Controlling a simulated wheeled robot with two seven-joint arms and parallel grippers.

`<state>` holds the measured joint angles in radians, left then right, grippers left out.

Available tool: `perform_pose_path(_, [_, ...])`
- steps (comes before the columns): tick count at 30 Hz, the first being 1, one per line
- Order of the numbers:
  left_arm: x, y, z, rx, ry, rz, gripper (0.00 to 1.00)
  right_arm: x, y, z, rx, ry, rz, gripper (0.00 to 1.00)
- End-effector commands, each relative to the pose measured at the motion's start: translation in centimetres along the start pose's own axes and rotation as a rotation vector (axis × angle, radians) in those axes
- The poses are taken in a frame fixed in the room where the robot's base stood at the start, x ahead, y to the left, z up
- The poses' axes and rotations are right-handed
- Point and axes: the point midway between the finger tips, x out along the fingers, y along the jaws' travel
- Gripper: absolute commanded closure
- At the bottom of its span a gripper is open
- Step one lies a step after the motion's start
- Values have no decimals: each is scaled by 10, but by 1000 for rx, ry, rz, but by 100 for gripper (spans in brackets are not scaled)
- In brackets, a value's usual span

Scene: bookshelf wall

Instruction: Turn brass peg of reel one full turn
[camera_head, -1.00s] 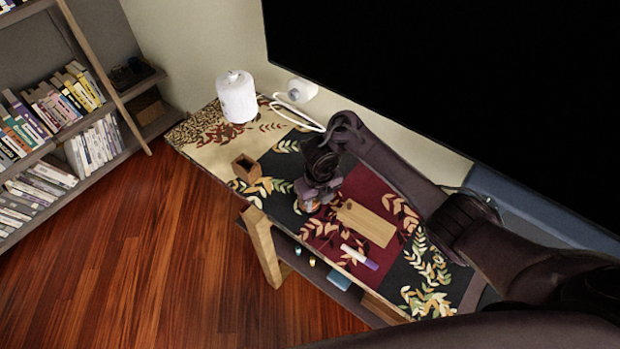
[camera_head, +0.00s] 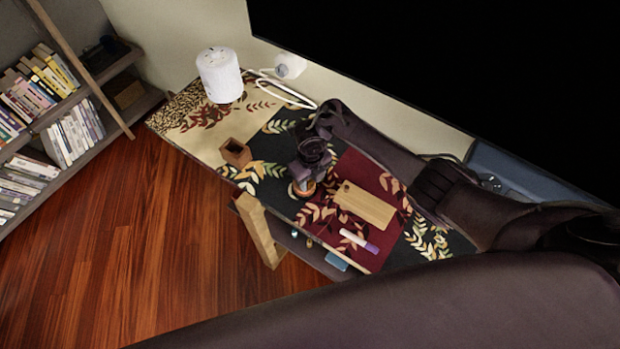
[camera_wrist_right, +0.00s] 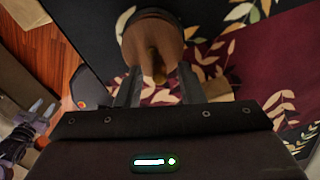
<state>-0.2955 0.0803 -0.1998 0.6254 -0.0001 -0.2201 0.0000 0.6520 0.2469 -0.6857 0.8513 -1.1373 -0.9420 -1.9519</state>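The reel (camera_wrist_right: 150,35) is a round brown piece on the table mat, at the top middle of the right wrist view. Its small brass peg (camera_wrist_right: 160,76) sticks up towards my right gripper (camera_wrist_right: 158,84). That gripper's two fingers are apart, one on each side of the peg, with gaps showing. In the head view my right gripper (camera_head: 304,180) points down over the reel (camera_head: 304,190), hiding most of it. A grey jointed part at the left edge of the right wrist view looks like my left gripper (camera_wrist_right: 38,112); its finger state is unclear.
A wooden board (camera_head: 364,205) and a white-and-purple marker (camera_head: 358,241) lie right of the reel. A small wooden box (camera_head: 235,153) stands left of it. A white canister (camera_head: 220,75) stands at the back left. A large black screen (camera_head: 440,60) hangs behind.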

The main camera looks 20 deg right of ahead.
Motion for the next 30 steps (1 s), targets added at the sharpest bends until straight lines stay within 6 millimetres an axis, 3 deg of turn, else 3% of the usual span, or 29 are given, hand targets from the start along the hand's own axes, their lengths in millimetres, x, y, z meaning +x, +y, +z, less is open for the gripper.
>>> perform_pose_path(2, [0,-2,-10,0,15,-2,64,0,0,0,0,0,0,65])
perform_pose_path(5, [0,-2,-9,0,14,-2,64,0,0,0,0,0,0,65])
perform_pose_path(13, [0,1,9,1,-13,2,64,0,0,0,1,-1,0,100])
perform_pose_path(23, [-1,2,11,1,-17,2,64,-1,0,0,24,-1,0,100])
perform_pose_path(30, [-4,1,7,1,-11,1,64,-2,3,0,139,0,0,100])
